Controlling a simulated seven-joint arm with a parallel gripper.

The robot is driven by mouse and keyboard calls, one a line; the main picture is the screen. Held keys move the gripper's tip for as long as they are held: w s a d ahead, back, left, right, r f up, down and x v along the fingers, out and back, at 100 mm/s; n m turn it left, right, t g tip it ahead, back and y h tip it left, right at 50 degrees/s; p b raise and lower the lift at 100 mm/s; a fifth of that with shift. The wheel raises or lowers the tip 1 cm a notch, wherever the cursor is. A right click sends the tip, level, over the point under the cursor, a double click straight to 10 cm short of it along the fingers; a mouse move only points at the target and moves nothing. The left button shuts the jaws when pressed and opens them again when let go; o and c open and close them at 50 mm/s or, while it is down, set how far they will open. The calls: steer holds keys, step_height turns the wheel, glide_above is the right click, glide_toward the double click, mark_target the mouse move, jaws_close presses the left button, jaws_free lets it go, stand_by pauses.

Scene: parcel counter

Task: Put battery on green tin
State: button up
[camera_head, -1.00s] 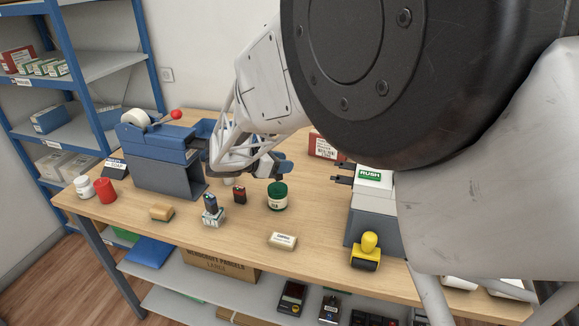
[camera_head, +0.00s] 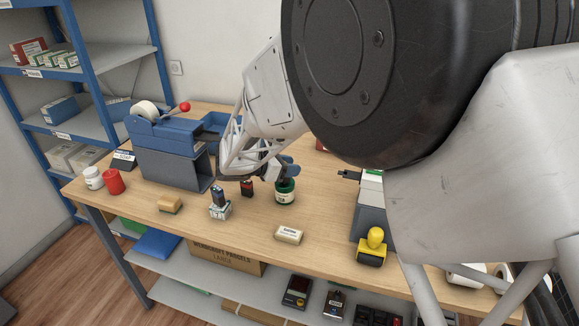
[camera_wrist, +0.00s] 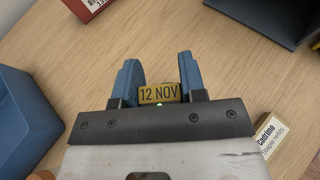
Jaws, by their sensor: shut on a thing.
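The green tin (camera_head: 285,196) stands upright on the counter in the head view. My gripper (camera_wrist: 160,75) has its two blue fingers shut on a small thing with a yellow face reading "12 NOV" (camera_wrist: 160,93). In the head view my gripper (camera_head: 287,170) is at the top of the tin and hides part of its lid; I cannot tell whether they touch. A red-and-black block (camera_head: 246,188) that looks like a battery stands left of the tin. I cannot tell what the held thing is beyond its yellow face.
A dark-topped item with a white-green base (camera_head: 219,205), a small cream box (camera_head: 289,235) and a yellow-handled stamp (camera_head: 373,245) stand nearby. A blue tape dispenser (camera_head: 165,140) is at the left. Counter between the tin and cream box is clear.

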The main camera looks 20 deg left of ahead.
steer(key=shift+f, duration=0.15)
steer(key=o, duration=1)
steer(key=shift+c, duration=0.2)
steer(key=shift+s+r, duration=0.1)
steer(key=shift+r, duration=0.15)
steer(key=v, duration=1.1)
steer(key=shift+s+a, duration=0.25)
steer(key=shift+a, duration=0.05)
steer(key=shift+r, duration=0.2)
